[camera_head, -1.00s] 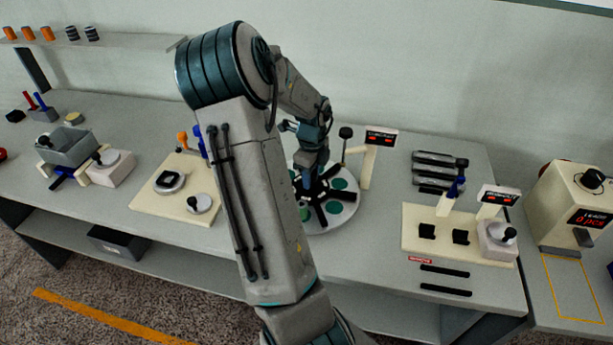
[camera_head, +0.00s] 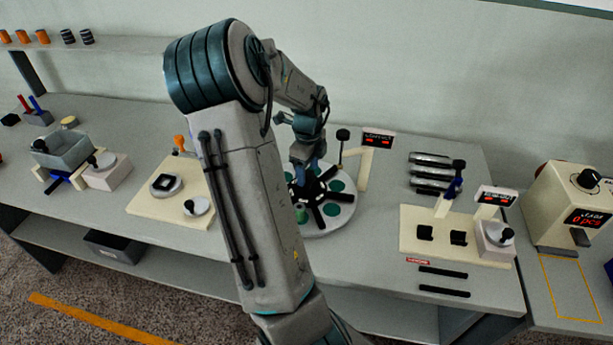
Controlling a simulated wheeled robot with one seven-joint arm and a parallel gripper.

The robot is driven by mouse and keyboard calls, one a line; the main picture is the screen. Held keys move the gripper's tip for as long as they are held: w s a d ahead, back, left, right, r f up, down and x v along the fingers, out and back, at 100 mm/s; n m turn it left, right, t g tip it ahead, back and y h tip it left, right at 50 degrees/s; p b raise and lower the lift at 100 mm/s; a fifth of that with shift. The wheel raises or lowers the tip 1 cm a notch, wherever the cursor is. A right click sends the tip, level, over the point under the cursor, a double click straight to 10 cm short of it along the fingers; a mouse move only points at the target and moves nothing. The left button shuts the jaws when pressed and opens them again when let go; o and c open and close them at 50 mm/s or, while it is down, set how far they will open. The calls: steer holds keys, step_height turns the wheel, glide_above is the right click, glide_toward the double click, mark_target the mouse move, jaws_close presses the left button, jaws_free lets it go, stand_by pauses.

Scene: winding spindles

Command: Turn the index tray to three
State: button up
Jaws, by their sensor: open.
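The index tray (camera_head: 347,197) is a round pale disc with green round pockets and black radial arms, on the bench at the middle. My arm covers its left part. My gripper (camera_head: 304,184) points down at the hub and black arms of the tray; its fingertips are partly hidden, and I cannot tell whether they touch. A small green piece (camera_head: 302,215) shows by the near side of the hub. A display (camera_head: 378,138) on a cream post stands behind the tray, its text too small to read. A black-knobbed lever (camera_head: 342,136) stands beside it.
A cream fixture (camera_head: 420,246) with black blocks and a display stands to the right. A cream board (camera_head: 145,207) with round parts lies to the left, near a grey bin (camera_head: 63,150). A cream counter box (camera_head: 562,205) stands at far right.

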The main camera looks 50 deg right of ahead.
step_height(320, 180, up, 11)
stand_by(0.3)
steer(key=shift+w+a+f, duration=0.1)
steer(key=shift+a, duration=0.05)
stand_by(0.3)
steer(key=a+r+n+t+y, duration=0.1)
steer(key=a+r+n+t, duration=0.15)
steer(key=a+n, duration=1.55)
steer(key=s+a+n, duration=0.3)
steer(key=a+n, duration=0.4)
steer(key=a, duration=0.1)
steer(key=s+a+n+h, duration=0.1)
steer(key=s+a+n, duration=0.3)
steer(key=a+n, duration=0.4)
steer(key=shift+s+a+t, duration=0.3)
steer(key=shift+a+t, duration=0.15)
steer(key=shift+a, duration=0.1)
